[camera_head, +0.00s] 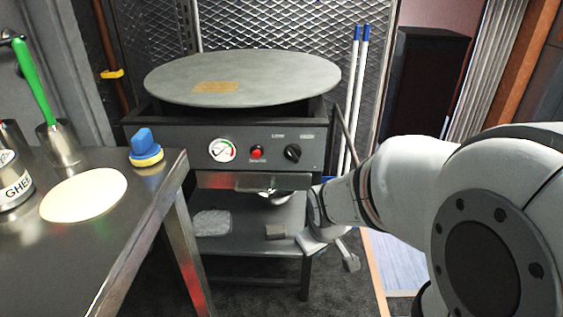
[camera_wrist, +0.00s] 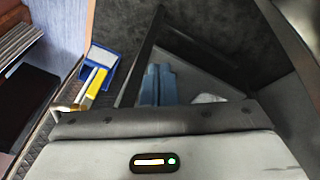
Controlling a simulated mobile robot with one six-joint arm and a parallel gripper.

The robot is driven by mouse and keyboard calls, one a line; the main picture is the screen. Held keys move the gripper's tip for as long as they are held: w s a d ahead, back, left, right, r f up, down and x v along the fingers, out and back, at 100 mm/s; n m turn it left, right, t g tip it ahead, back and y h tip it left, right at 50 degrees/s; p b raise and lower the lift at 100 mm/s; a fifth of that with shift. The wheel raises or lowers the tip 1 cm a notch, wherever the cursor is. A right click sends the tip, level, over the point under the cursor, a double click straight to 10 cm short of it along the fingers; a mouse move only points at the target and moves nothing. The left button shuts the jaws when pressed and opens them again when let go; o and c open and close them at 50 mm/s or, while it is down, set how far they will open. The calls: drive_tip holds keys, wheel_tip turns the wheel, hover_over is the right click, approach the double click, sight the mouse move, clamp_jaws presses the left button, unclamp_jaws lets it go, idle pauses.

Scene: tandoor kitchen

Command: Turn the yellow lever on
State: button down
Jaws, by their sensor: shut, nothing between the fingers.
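The yellow lever (camera_head: 110,73) sits on a copper-coloured pipe (camera_head: 103,40) at the back left in the head view, behind and left of the round griddle. It looks small and lies roughly level across the pipe. My gripper (camera_wrist: 158,85) is shut and empty in the wrist view. In the head view my arm reaches in from the right, and its end is low in front of the griddle stand's right side, far from the lever. The fingertips are hard to make out there. The wrist view does not show the lever clearly.
The griddle stand (camera_head: 190,145) has a dial, red lamp and black knob. A steel table (camera_head: 120,215) at left holds a flatbread (camera_head: 84,194), a blue-yellow scrubber (camera_head: 145,148) and metal cups. Blue-topped poles (camera_head: 357,95) lean behind. A blue box (camera_wrist: 98,60) with yellow shows in the wrist view.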

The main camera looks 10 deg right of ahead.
drive_tip(key=w+d+f+n+t+y, duration=0.1)
drive_tip(key=w+d+f+n+t, duration=0.7)
drive_tip(key=w+d+f+n, duration=0.3)
drive_tip(key=s+n+t, duration=0.1)
drive_tip(key=t, duration=0.1)
drive_tip(key=s+n+t+y, duration=0.1)
drive_tip(key=s+n+t, duration=0.1)
drive_tip(key=s+d+n+t, duration=0.1)
drive_tip(key=t, duration=0.1)
drive_tip(key=shift+s+d+f, duration=0.1)
drive_tip(key=shift+s+f, duration=0.1)
drive_tip(key=shift+f, duration=0.1)
drive_tip(key=w+b, duration=0.1)
drive_tip(key=w, duration=0.9)
drive_tip(key=shift+a+b, duration=0.35)
drive_tip(key=shift+n+b, duration=0.35)
drive_tip(key=shift+n, duration=0.15)
